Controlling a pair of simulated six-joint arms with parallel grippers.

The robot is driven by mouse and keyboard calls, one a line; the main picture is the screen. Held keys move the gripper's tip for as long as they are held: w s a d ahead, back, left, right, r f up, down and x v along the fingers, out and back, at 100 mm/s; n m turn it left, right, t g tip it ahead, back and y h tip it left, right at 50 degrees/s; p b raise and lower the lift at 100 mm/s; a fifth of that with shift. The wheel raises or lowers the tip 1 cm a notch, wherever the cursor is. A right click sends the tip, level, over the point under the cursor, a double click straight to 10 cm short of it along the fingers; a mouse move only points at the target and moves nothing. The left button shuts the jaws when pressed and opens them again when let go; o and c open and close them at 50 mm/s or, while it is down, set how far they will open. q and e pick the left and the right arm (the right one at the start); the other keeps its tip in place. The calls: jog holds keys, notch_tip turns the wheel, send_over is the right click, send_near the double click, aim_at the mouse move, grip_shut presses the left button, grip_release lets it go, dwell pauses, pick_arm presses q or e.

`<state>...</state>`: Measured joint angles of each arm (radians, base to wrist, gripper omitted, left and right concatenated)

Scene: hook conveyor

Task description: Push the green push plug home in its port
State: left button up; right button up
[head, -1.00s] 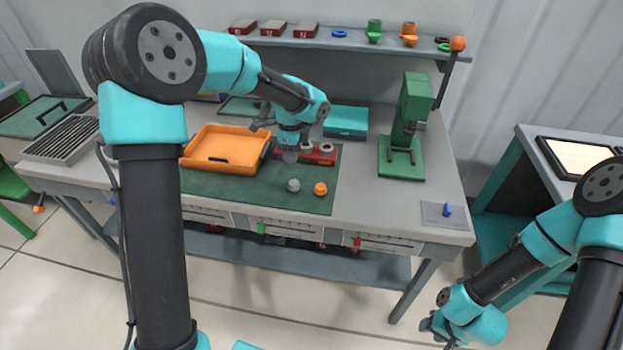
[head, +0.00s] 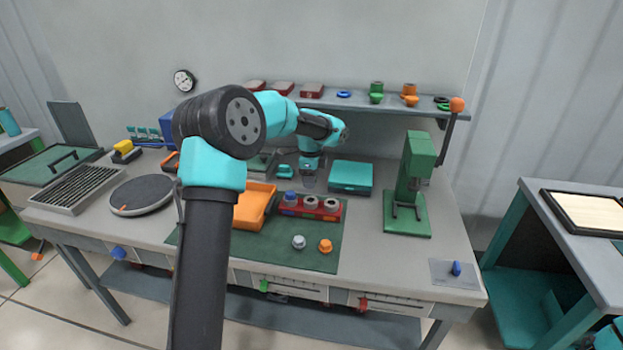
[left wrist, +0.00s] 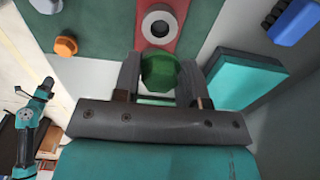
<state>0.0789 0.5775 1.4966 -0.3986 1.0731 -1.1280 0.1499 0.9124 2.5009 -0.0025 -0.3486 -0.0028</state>
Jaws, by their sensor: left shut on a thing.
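My left gripper (head: 309,178) is just behind and above the red block (head: 320,214) in the head view. In the left wrist view its jaws (left wrist: 159,80) are shut on a green plug (left wrist: 160,71). The same view shows the red block (left wrist: 178,43) close beyond the plug, with a pale ring-shaped port (left wrist: 158,25). The plug is apart from that ring in the picture. In the head view the block has two pale rings and a blue piece (head: 290,197) at its left end. The plug is too hidden to make out in the head view. My right gripper is out of view.
An orange tray (head: 250,214) stands left of the block. A grey piece (head: 299,242) and an orange piece (head: 326,246) lie on the green mat (head: 275,258) in front. A teal box (head: 351,176) and a green press (head: 414,180) stand to the right.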

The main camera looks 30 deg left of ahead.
pick_arm(q)
jog(key=shift+f, duration=2.75)
jog(key=shift+f, duration=0.6)
jog(key=o, duration=1)
jog(key=shift+r, duration=0.1)
notch_tip(320, 180, up, 17)
dwell(0.3)
jog(key=shift+r, duration=0.1)
